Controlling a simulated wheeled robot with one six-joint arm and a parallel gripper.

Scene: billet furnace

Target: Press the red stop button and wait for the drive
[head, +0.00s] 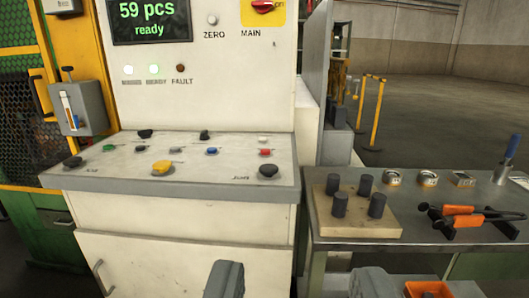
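The control desk (216,170) stands in front of me with a pale sloped top. A small red button (266,152) sits near its right side, between a white button above and a large black knob (268,171) below. Its label is too small to read. Part of my gripper (225,281) shows as a dark grey block at the bottom edge, low in front of the desk and apart from the buttons. Only this end shows, so I cannot tell whether it is open or shut.
The upright panel has a display (150,20) reading "59 pcs ready", lit lamps, an unlit FAULT lamp (180,68) and a red MAIN switch (264,6). A yellow button (162,167) sits on the desk. A bench (420,249) with block and tongs stands right.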

